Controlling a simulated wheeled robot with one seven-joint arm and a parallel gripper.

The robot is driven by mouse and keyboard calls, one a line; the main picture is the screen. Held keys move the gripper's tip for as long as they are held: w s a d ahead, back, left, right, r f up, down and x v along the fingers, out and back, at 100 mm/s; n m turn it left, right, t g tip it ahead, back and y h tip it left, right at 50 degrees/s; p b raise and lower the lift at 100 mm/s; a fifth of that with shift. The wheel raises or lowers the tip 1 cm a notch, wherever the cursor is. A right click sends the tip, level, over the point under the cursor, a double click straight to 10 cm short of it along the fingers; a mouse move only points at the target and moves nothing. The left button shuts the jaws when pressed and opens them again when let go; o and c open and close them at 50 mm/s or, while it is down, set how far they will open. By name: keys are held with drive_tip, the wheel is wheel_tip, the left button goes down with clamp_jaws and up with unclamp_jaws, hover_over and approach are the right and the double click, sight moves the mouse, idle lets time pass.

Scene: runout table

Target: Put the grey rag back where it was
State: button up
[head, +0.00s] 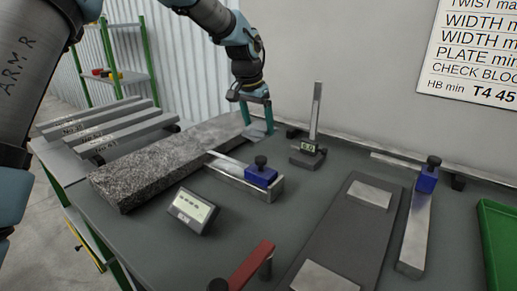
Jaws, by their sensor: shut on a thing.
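My gripper (258,124) is at the back of the table, at the far end of the speckled granite slab (150,170), with its two teal fingers pointing down. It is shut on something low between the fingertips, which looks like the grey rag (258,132). The rag is small here and mostly hidden by the fingers. I cannot tell whether it touches the table or the slab. I see no other grey cloth in the view.
A height gauge (310,145) stands just right of my gripper. Grey bars (110,130) are at left, a dark plate (345,230) and green tray (497,240) at right.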

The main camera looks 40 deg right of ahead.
sight(260, 153)
drive_tip(key=shift+f+p, duration=0.65)
drive_tip(key=shift+f, duration=2.65)
drive_tip(key=shift+f, duration=0.15)
drive_tip(key=o, duration=1.2)
drive_tip(key=b+v, duration=0.2)
drive_tip(key=v, duration=1)
drive_tip(key=shift+r, duration=0.2)
